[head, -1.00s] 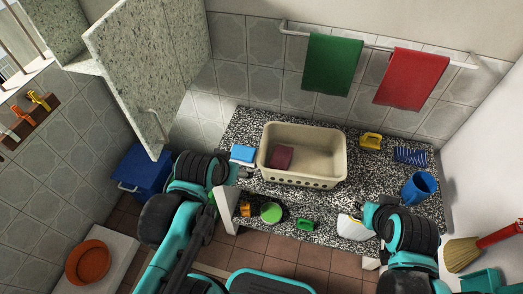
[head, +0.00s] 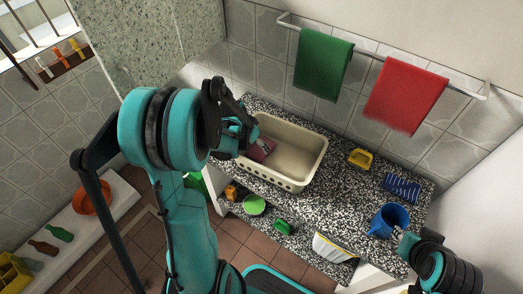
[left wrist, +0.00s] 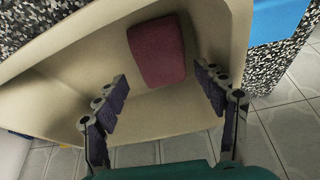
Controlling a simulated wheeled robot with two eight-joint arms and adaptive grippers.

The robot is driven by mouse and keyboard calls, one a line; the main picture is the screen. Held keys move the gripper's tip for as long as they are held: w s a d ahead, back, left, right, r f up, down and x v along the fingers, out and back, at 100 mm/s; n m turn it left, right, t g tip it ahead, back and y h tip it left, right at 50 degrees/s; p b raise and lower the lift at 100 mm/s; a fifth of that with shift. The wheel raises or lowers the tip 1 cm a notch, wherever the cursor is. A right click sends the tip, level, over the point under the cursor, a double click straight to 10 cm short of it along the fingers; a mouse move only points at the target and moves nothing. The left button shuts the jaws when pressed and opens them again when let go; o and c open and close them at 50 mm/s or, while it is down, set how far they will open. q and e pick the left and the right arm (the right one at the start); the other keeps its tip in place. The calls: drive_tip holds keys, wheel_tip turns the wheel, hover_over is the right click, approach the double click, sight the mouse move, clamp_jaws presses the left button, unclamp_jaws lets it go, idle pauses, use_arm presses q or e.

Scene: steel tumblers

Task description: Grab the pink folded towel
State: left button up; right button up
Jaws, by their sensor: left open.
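The pink folded towel (head: 262,151) lies inside a beige basin (head: 277,178) on the speckled counter, at its left end. My left gripper (head: 255,139) is over that end of the basin and partly covers the towel. In the left wrist view the towel (left wrist: 157,50) looks dark pink and lies beyond the fingertips, with nothing between the fingers. The left gripper (left wrist: 160,88) is open there, its fingers spread on either side below the towel. My right gripper (head: 399,238) is beside a blue mug (head: 390,219); its jaws are too small to read.
A yellow object (head: 360,158) and a blue striped cloth (head: 402,187) lie right of the basin. Green (head: 324,65) and red (head: 406,94) towels hang on the wall rail. A blue item (left wrist: 277,22) is outside the basin. A lower shelf holds a green bowl (head: 253,205).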

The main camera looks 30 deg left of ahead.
sight(259, 148)
use_arm(q)
drive_tip(key=b+x, duration=0.1)
drive_tip(key=x, duration=0.1)
drive_tip(key=b+x, duration=0.1)
drive_tip(key=x, duration=0.2)
drive_tip(key=shift+s+f+b, duration=0.1)
drive_tip(key=shift+f+b, duration=0.3)
drive_tip(key=shift+r, duration=0.15)
drive_tip(key=shift+c, duration=0.7)
drive_tip(key=c, duration=0.6)
drive_tip(key=shift+r, duration=0.1)
drive_tip(key=shift+c, duration=0.2)
